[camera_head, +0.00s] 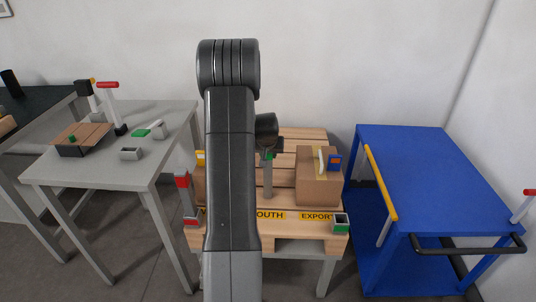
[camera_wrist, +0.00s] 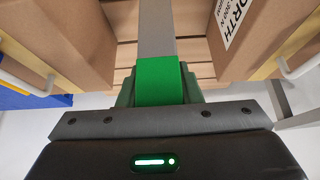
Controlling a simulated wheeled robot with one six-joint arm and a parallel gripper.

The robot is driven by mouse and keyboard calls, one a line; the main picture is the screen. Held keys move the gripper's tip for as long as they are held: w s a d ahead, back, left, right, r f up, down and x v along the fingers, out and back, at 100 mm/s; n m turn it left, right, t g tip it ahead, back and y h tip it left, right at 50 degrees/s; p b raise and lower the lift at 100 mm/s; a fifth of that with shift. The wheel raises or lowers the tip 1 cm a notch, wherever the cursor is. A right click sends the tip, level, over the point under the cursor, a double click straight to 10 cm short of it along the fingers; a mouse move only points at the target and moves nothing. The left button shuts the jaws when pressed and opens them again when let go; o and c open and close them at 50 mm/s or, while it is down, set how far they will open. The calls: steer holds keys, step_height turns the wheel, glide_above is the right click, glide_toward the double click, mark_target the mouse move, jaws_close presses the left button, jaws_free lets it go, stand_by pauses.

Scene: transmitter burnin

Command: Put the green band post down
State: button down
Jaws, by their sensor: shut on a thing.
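The green band post is a grey upright bar with a green band near its top. It stands upright in the head view (camera_head: 268,182) between the cardboard boxes over the wooden pallet (camera_head: 302,228). My gripper (camera_head: 270,151) is shut on it at the green band, which fills the space between the fingers in the wrist view (camera_wrist: 158,83). In the wrist view the grey bar runs away from the fingers towards the slats. I cannot tell whether its lower end touches the pallet. My arm hides the pallet's left middle.
A cardboard box (camera_head: 319,187) stands close right of the post; another is mostly hidden at left. Green (camera_head: 341,222) and red (camera_head: 192,216) holders sit at the pallet's front corners. A grey table (camera_head: 176,117) stands left, a blue cart (camera_head: 420,165) right.

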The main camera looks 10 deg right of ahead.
steer(key=shift+f, duration=0.1)
steer(key=c, duration=1)
jaws_free()
steer(key=shift+c, duration=0.2)
steer(key=v, duration=1.2)
steer(key=shift+r, duration=0.2)
